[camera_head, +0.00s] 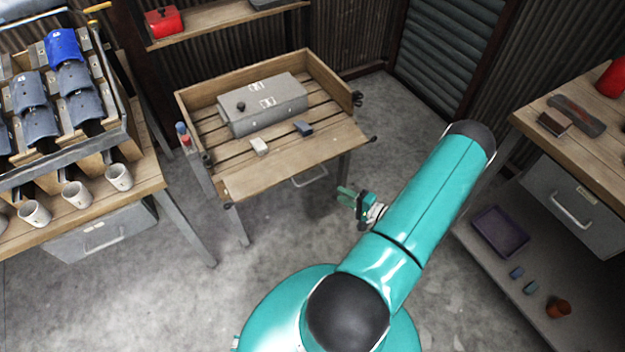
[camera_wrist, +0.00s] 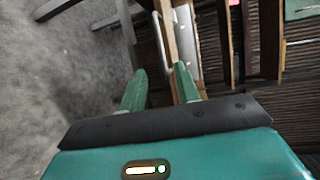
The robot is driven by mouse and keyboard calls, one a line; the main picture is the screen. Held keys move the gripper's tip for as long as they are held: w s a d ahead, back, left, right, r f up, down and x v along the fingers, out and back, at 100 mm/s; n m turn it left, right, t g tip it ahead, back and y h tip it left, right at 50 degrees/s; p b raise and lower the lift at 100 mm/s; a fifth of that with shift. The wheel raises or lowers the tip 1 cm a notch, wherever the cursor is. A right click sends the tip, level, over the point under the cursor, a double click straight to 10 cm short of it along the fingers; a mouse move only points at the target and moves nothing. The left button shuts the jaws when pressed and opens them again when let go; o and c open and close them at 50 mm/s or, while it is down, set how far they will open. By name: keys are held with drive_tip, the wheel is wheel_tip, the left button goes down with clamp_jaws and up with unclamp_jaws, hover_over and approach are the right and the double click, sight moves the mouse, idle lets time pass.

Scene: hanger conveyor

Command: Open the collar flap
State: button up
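I cannot make out a part that is clearly a collar flap. A grey metal box (camera_head: 275,108) with a black knob (camera_head: 241,106) and white labels sits on the slatted wooden workbench (camera_head: 240,185); its top looks shut. My gripper (camera_head: 345,193) is beside and in front of the bench's right front part, apart from the box. In the wrist view my gripper's green fingers (camera_wrist: 160,70) stand apart with nothing between them. That view shows a pale drawer handle (camera_wrist: 161,42) and bench slats beyond the fingertips.
A small white block (camera_head: 259,146) and a blue-grey block (camera_head: 304,128) lie on the bench. On the left, a rack holds grey curved pieces and a blue one (camera_head: 62,47), with white cups (camera_head: 76,194) below. A right bench (camera_head: 575,100) has a drawer. Open floor lies between.

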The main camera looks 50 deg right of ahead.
sight(313, 179)
drive_tip(key=w, duration=0.4)
drive_tip(key=w+a+f, duration=0.1)
drive_tip(key=w, duration=0.4)
drive_tip(key=w+f, duration=0.1)
drive_tip(key=w, duration=0.3)
drive_tip(key=shift+w+a, duration=0.2)
drive_tip(key=shift+a, duration=0.15)
clamp_jaws()
